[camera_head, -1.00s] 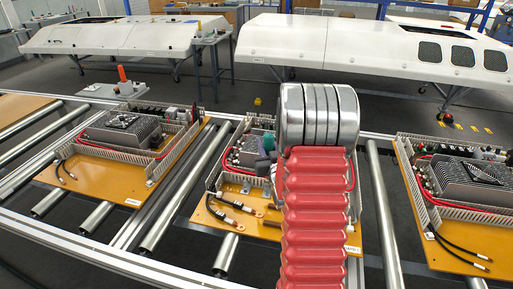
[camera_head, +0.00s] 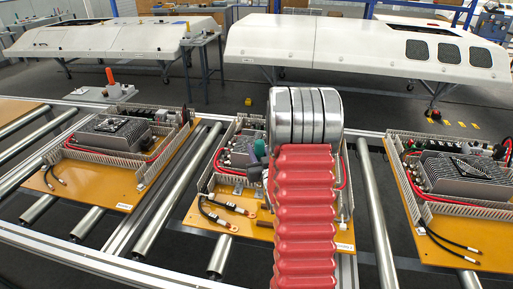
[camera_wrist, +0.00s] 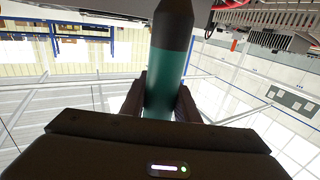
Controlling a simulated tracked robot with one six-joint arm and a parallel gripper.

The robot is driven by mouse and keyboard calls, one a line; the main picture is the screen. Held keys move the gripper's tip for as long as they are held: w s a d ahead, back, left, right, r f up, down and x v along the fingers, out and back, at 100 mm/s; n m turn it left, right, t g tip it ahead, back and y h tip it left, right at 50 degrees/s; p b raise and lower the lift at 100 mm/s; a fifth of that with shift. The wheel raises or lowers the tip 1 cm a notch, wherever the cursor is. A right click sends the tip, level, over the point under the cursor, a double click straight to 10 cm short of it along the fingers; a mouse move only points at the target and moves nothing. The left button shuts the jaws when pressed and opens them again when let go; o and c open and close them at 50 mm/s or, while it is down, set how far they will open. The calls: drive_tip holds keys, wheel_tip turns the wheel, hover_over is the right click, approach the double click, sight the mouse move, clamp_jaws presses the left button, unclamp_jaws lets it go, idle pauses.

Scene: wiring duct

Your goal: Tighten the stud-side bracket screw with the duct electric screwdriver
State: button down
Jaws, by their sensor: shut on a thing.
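The electric screwdriver (camera_wrist: 172,70) has a teal body and a dark upper end in the wrist view. My gripper (camera_wrist: 160,90) is shut around its body, with one dark finger on each side. In the head view a green part of the screwdriver (camera_head: 259,149) shows just left of my arm, over the middle duct assembly. The middle assembly's orange board (camera_head: 205,232) rests on the roller conveyor. The stud-side bracket screw and the screwdriver's tip cannot be made out.
Similar assemblies sit left, on an orange board (camera_head: 60,180), and right, on another orange board (camera_head: 460,258). Metal rollers (camera_head: 178,205) lie between the boards. White shells (camera_head: 340,42) stand behind.

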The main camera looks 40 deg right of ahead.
drive_tip(key=shift+f, duration=2.05)
idle(1.1)
